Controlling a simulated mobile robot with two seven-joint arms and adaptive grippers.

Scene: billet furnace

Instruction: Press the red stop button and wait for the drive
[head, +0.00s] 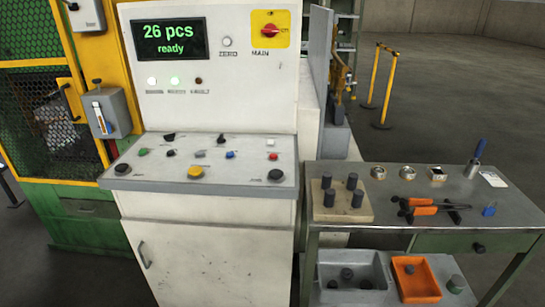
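A white control cabinet (215,247) stands in the middle of the head view with a sloped button panel (241,181). A small red button (273,156) sits at the right of the panel, below a small white one (270,142). The panel also carries a yellow button (196,173), a green one (143,152), a blue one (230,155) and several black knobs. The display (170,40) reads "26 pcs ready" in green. Two lamps below it are lit, and the third, at the right, is dark. Neither gripper is in view.
A red MAIN switch on a yellow plate (284,15) is on the upright panel. A metal workbench (390,238) with pegs, orange-handled pliers (425,210) and an orange bin (432,295) stands at the right. A yellow-framed mesh guard (27,64) is at the left. Open floor lies behind the bench.

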